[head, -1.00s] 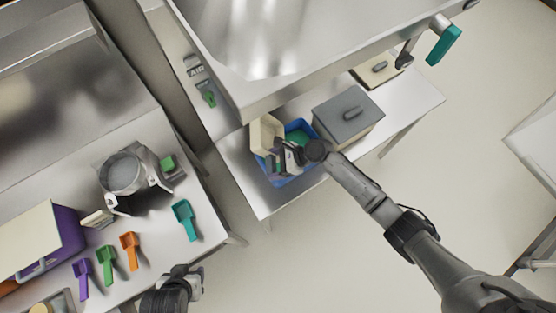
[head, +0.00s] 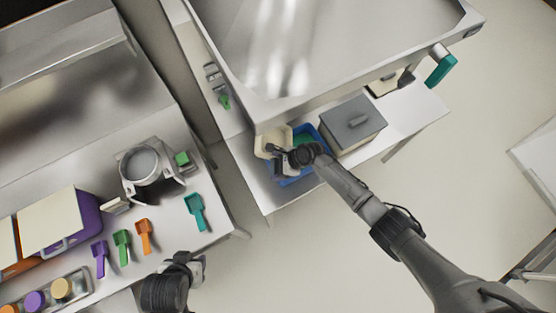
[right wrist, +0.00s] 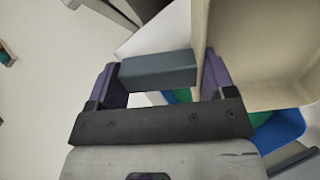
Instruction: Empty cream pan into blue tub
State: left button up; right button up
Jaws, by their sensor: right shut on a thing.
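The cream pan (head: 268,136) is held tilted at the left side of the blue tub (head: 314,132) in the head view. Its cream wall also shows large at the right of the right wrist view (right wrist: 265,60). My right gripper (head: 279,157) is shut on the pan's grey-blue handle (right wrist: 158,69), which lies between the two fingers. Green material (head: 303,138) shows inside the blue tub. My arm and gripper hide part of the tub and of the pan's inside. My left gripper (head: 197,268) is low in the head view, away from pan and tub; its jaws are unclear.
A grey lidded bin (head: 353,123) stands right of the tub on the steel table. A large steel hood (head: 290,110) overhangs close behind the pan. The left counter holds several scoops (head: 195,212), a steel pot (head: 144,168) and a purple bin (head: 88,213). Floor between is clear.

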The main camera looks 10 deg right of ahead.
jog(key=h+p, duration=0.2)
jog(key=p, duration=0.1)
jog(key=shift+w+a, duration=0.1)
jog(key=shift+a, duration=0.3)
jog(key=shift+a+f+g+h+p, duration=0.1)
jog(key=shift+f+g+h+p, duration=0.2)
jog(key=shift+p, duration=0.25)
jog(key=shift+a+f+h, duration=0.1)
jog(key=shift+f+h, duration=0.3)
jog(key=shift+h, duration=0.1)
jog(key=shift+f, duration=0.1)
